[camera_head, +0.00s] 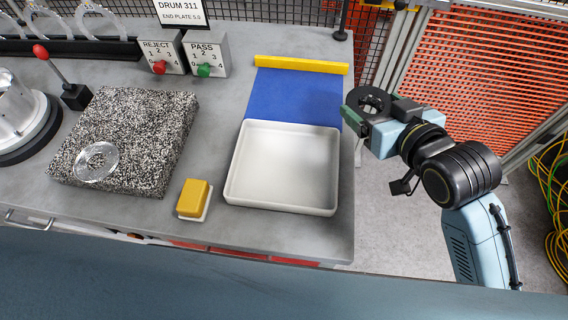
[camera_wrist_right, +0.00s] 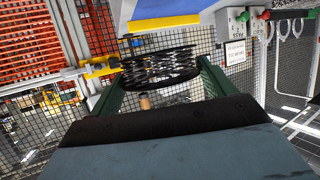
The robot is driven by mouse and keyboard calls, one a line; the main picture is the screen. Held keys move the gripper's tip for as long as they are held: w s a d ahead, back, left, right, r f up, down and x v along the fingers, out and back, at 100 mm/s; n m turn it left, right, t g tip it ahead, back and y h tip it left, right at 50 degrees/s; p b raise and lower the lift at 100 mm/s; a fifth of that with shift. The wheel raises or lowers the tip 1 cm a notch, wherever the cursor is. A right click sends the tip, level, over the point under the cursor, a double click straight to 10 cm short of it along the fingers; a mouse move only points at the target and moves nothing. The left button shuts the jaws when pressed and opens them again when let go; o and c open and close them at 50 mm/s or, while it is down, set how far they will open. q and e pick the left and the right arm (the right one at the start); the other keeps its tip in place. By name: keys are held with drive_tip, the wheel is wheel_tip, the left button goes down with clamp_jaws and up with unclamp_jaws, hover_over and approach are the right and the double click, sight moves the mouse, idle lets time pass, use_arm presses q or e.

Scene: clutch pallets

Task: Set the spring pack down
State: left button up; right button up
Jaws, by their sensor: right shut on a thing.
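The spring pack (camera_head: 371,98) is a dark ring with an open centre. My right gripper (camera_head: 368,109) is shut on it and holds it in the air, just past the right edge of the bench, beside the blue mat (camera_head: 297,97). In the right wrist view the spring pack (camera_wrist_right: 158,70) is a black latticed ring between my green fingers (camera_wrist_right: 160,76). The white tray (camera_head: 283,207) stands empty on the bench in front of the blue mat, left of the gripper. My left gripper is not in view.
A yellow bar (camera_head: 302,64) lies along the mat's far edge. A yellow block (camera_head: 194,198) sits left of the tray. REJECT (camera_head: 160,52) and PASS boxes (camera_head: 206,54) stand behind. An orange mesh fence (camera_head: 480,70) is at right.

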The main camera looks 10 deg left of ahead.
drive_tip(key=s+a+n+g+y, duration=0.2)
drive_tip(key=a+n+g+y, duration=0.15)
drive_tip(key=a, duration=0.25)
drive_tip(key=n+g+y+b, duration=0.1)
drive_tip(key=n+g+y, duration=0.2)
drive_tip(key=n+g, duration=0.15)
hover_over(306, 172)
drive_tip(key=shift+t, duration=0.5)
wheel_tip(306, 172, down, 5)
drive_tip(key=shift+f, duration=0.15)
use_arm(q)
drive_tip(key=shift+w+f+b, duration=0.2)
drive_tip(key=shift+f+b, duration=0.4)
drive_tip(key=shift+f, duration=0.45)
use_arm(e)
drive_tip(key=shift+f, duration=2.25)
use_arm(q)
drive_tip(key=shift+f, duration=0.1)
use_arm(e)
drive_tip(key=shift+f, duration=0.1)
drive_tip(key=o, duration=0.7)
drive_tip(key=shift+c, duration=0.2)
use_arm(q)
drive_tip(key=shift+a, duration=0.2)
use_arm(e)
drive_tip(key=o, duration=0.3)
